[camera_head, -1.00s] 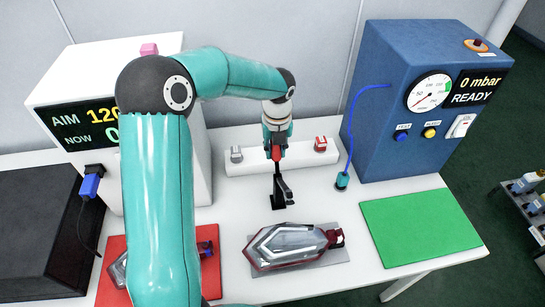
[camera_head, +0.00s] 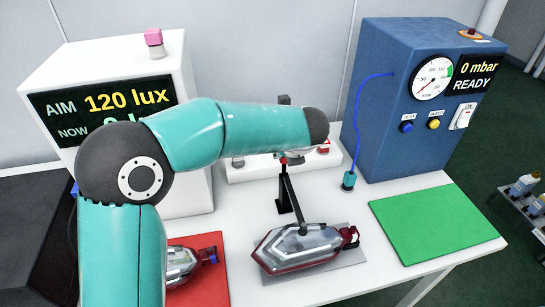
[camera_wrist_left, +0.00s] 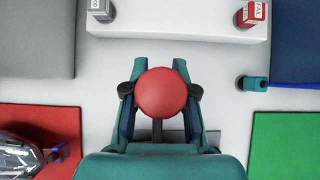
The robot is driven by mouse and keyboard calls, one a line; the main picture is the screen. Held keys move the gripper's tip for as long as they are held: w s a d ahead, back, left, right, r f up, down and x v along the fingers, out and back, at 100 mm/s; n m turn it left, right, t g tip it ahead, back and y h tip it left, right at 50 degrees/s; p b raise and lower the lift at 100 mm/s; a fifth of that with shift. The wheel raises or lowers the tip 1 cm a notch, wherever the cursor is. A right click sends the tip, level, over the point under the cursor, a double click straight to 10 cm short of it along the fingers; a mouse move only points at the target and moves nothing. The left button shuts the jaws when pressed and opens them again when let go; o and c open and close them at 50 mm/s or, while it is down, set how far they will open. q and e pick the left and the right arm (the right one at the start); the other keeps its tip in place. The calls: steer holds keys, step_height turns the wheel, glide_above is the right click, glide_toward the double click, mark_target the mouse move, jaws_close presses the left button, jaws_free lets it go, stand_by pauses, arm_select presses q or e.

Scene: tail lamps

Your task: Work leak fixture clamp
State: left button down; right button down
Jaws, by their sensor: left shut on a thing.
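The fixture clamp (camera_head: 284,204) is a black post with a dark bar that reaches forward and down over the tail lamp (camera_head: 300,252); the bar's end appears to rest on the lamp's clear top, though contact is hard to confirm. The lamp is red and clear and lies on a grey plate (camera_head: 352,256). My left gripper (camera_head: 289,158) is shut on the clamp's red knob, largely hidden behind my arm in the head view. In the left wrist view the round red knob (camera_wrist_left: 163,93) sits between the fingers. My right gripper is out of view.
A second lamp (camera_head: 180,265) lies on a red mat (camera_head: 212,286), partly behind my arm. A green mat (camera_head: 430,222) is bare at right. A white lux box (camera_head: 90,70) stands at left.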

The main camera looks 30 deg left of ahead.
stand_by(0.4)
arm_select(q)
steer(key=c, duration=0.9)
jaws_free()
steer(key=v, duration=1.2)
steer(key=shift+d+f, duration=0.1)
